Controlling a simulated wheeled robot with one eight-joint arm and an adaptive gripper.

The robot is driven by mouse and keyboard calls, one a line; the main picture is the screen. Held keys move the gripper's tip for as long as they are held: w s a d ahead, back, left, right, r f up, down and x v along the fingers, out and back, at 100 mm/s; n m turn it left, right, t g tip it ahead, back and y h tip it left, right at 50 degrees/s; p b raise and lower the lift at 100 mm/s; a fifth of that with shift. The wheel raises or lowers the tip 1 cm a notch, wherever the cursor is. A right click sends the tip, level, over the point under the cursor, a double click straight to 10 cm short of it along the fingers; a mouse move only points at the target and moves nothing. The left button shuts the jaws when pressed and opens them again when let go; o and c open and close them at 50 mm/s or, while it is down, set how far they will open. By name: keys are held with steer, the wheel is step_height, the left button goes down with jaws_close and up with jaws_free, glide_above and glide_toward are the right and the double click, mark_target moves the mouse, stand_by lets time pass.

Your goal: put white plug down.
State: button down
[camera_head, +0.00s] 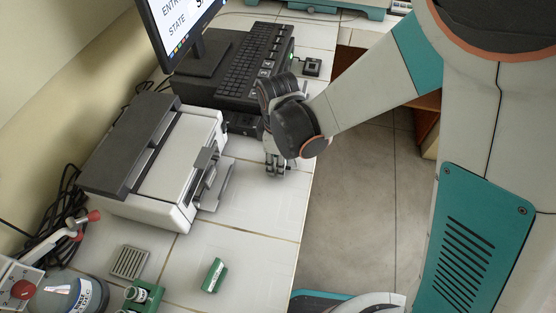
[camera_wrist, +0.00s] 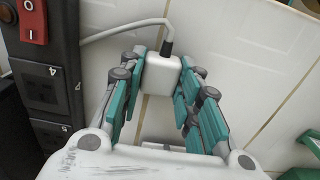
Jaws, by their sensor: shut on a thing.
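The white plug (camera_wrist: 163,76) is a small block with a dark collar and a grey cable (camera_wrist: 115,30) running off to the left in the wrist view. It sits between the teal-padded fingers of my gripper (camera_wrist: 161,68), which is shut on it. In the head view my gripper (camera_head: 276,168) points down over the white tiled bench (camera_head: 262,205), near its right edge. The plug cannot be made out there. I cannot tell whether the plug touches the tiles.
A dark unit with a red switch (camera_wrist: 33,20) and numbered sockets stands left of the gripper in the wrist view. The head view shows a printer-like machine (camera_head: 165,160), a keyboard (camera_head: 250,65), a green-and-white box (camera_head: 214,275) and a grey rack (camera_head: 129,262). Tiles before the gripper are clear.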

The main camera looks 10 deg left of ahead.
steer(key=shift+f, duration=0.15)
steer(key=c, duration=1.2)
jaws_free()
step_height(320, 180, up, 13)
steer(key=p, duration=0.5)
steer(key=shift+s+r, duration=0.15)
steer(key=shift+r, duration=0.05)
